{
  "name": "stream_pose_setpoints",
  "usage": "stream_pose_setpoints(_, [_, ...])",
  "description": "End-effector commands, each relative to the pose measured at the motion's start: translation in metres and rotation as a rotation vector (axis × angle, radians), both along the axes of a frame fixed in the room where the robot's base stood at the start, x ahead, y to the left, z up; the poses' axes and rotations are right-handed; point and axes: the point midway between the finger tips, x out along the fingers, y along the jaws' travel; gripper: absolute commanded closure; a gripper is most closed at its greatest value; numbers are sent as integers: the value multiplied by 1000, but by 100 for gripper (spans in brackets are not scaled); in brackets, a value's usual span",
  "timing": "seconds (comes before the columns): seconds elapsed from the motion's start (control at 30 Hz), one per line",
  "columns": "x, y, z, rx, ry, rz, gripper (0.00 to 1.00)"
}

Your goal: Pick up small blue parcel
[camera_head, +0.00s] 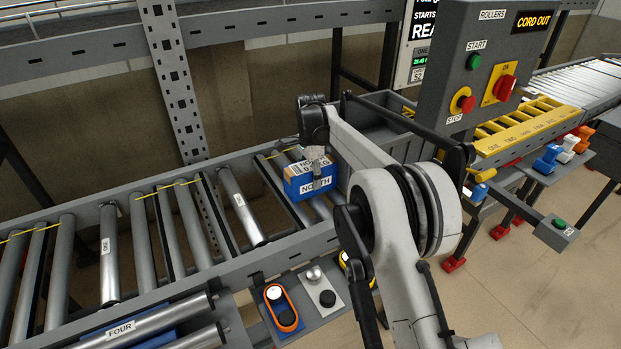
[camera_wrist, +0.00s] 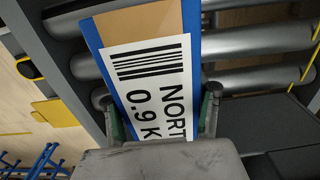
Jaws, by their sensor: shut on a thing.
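The small blue parcel (camera_head: 313,184) has a brown cardboard top and white labels, one of them reading "NORTH". It is at the right end of the roller conveyor in the head view. My gripper (camera_head: 318,160) reaches it from above, and my arm covers part of the area to its right. In the wrist view the parcel (camera_wrist: 150,50) shows a barcode label reading "NORT" and "0.9 K", with blue edges. The fingers of my gripper (camera_wrist: 162,118) are on either side of it, closed on it. Whether the parcel is clear of the rollers is hard to tell.
The roller conveyor (camera_head: 190,262) runs to the left, with loose rollers (camera_head: 150,322) below its front rail. A grey control box (camera_head: 480,75) with start and stop buttons stands at right, beside a yellow rack (camera_head: 520,130). A grey bin (camera_head: 385,125) is behind my arm. A steel post (camera_head: 175,85) rises behind the conveyor.

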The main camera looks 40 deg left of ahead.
Motion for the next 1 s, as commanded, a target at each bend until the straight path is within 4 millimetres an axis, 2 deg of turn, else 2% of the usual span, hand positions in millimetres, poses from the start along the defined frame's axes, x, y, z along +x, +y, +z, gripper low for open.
stream_pose_setpoints(0.03, [0,0,0,0,0,0,92])
stream_pose_setpoints(0.1, [0,0,0,0,0,0,100])
stream_pose_setpoints(0.37, [-1,0,2,0,0,0,100])
stream_pose_setpoints(0.57, [-13,6,14,0,0,2,100])
stream_pose_setpoints(1.0, [-87,36,56,0,0,3,100])
